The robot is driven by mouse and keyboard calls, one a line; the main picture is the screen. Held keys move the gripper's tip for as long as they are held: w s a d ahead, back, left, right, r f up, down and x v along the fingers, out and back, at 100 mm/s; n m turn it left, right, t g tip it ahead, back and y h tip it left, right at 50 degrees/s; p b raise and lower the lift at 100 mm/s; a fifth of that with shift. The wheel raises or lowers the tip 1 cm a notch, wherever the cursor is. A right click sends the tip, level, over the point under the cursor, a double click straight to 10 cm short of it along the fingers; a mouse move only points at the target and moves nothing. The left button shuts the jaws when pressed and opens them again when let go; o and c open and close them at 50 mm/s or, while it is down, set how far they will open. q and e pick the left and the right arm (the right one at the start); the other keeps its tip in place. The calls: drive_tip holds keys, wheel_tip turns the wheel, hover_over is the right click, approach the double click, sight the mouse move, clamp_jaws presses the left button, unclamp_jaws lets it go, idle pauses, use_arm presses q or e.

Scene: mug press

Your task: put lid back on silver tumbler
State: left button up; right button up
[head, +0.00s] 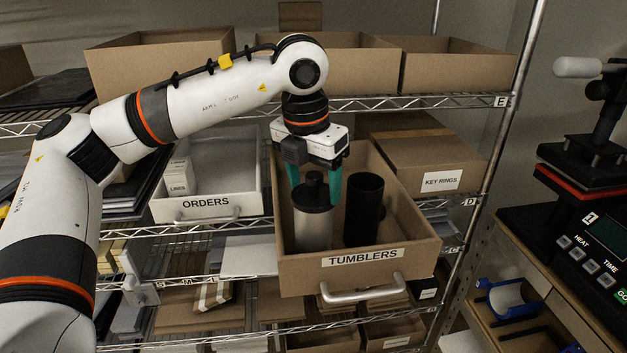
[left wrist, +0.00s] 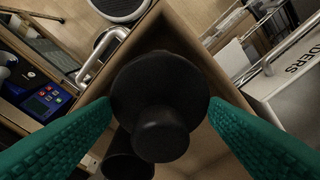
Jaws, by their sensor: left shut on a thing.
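My left gripper (head: 315,186) reaches down into the cardboard TUMBLERS drawer (head: 350,275). Its teal fingers are shut on the black lid (head: 312,195), which has a round knob on top. In the left wrist view the lid (left wrist: 160,95) sits between the two fingers (left wrist: 160,115). The silver tumbler (head: 313,232) stands upright right below the lid in the drawer. The lid lines up with its top; I cannot tell whether it is fully seated. In the left wrist view the lid hides the silver tumbler. My right gripper is not in view.
A black tumbler (head: 363,212) stands upright close to the right of the silver one. The drawer walls surround both. A white ORDERS drawer (head: 210,205) is at left, a KEY RINGS box (head: 430,165) at right. The press (head: 590,200) stands at far right.

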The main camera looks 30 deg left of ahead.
use_arm(q)
drive_tip(key=o, duration=1.2)
drive_tip(key=shift+c, duration=0.2)
drive_tip(key=shift+r, duration=0.1)
drive_tip(key=shift+r+p, duration=2.15)
drive_tip(key=shift+r, duration=1.3)
drive_tip(key=shift+c, duration=0.6)
clamp_jaws()
